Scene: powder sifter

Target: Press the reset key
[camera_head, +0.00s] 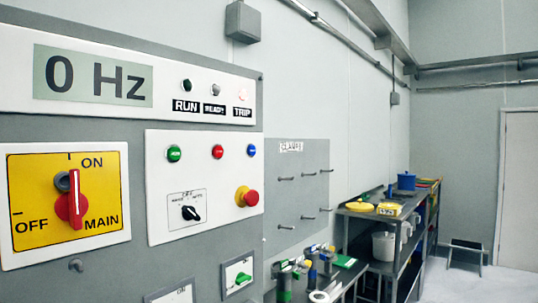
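A grey control cabinet (190,265) fills the left side of the head view. Its white key panel (205,225) holds a green key (174,153), a red key (217,151) and a blue key (251,150) in one row. The lettering on these keys is too small to read, so I cannot confirm which is the reset key. The display (92,77) above reads 0 Hz. The TRIP lamp (242,95) looks pale pink, while the RUN lamp (186,86) is dark. My gripper is not in view.
The red MAIN switch handle (73,200) stands upright toward ON. A red emergency knob (247,197) and a black selector (190,212) sit below the keys. A pegboard (300,180) and loaded shelves (385,235) stand to the right. Floor shows at far right.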

